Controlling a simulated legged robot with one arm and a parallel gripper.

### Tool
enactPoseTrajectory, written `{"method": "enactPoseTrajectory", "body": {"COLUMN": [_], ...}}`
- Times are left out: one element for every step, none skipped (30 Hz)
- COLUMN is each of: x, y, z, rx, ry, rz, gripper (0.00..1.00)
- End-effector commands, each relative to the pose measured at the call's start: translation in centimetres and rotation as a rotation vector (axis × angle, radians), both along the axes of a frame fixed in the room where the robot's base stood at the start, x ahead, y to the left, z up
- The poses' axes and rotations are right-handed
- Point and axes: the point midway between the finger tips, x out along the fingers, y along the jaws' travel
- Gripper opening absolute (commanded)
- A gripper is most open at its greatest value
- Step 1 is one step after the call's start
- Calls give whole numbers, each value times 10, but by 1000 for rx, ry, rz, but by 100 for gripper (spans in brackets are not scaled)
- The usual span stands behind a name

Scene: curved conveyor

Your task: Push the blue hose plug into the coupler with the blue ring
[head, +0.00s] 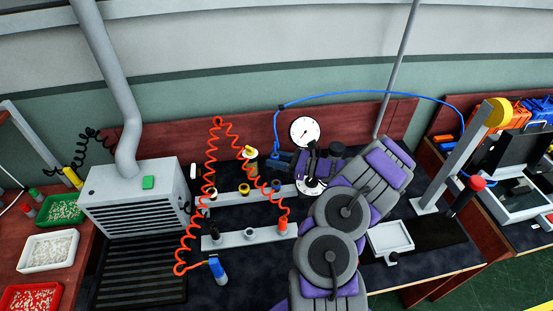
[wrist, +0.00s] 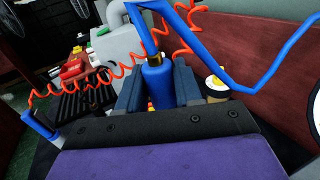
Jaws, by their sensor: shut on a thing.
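My gripper (head: 279,161) is shut on the blue hose plug (wrist: 157,84), which stands between the two dark fingers in the wrist view. In the head view the plug is largely hidden by the fingers. The blue hose (head: 375,93) rises from it and arches right. A coupler with what looks like a blue ring (head: 276,184) sits on the rear grey rail (head: 228,196), just in front of and below my gripper. The plug appears above and behind this coupler, apart from it. The coupler does not show clearly in the wrist view.
A front rail (head: 232,239) bears dark couplers and an orange plug (head: 282,225) on the coiled red hose (head: 185,240). A yellow-ringed coupler (head: 244,188) is left of the blue one. A yellow-capped bottle (head: 251,160) stands close left of my gripper. A gauge (head: 304,131) stands behind.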

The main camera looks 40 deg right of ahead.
Motion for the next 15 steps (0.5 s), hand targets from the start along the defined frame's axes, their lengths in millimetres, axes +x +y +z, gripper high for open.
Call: {"method": "enactPoseTrajectory", "body": {"x": [0,0,0,0,0,0,0,0,0,0,0,0,0,0,0], "y": [-1,-1,-2,-2,-2,-3,-3,-3,-3,-3,-2,-2,-1,-1,0], "z": [-1,-3,-6,-8,-10,-13,-16,-18,-21,-24,-27,-30,-33,-36,-39], "rx": [1,1,2,2,2,1,1,1,1,0,0,-2,-2,-2,-2], "ry": [1,0,0,0,0,0,0,0,-1,-1,-1,-1,-1,-1,-1], "rz": [0,0,1,1,1,1,1,1,1,1,1,2,2,2,2], "gripper": [2,2,2,2,2,2,2,2,2,2,2,2,2,2,2]}}
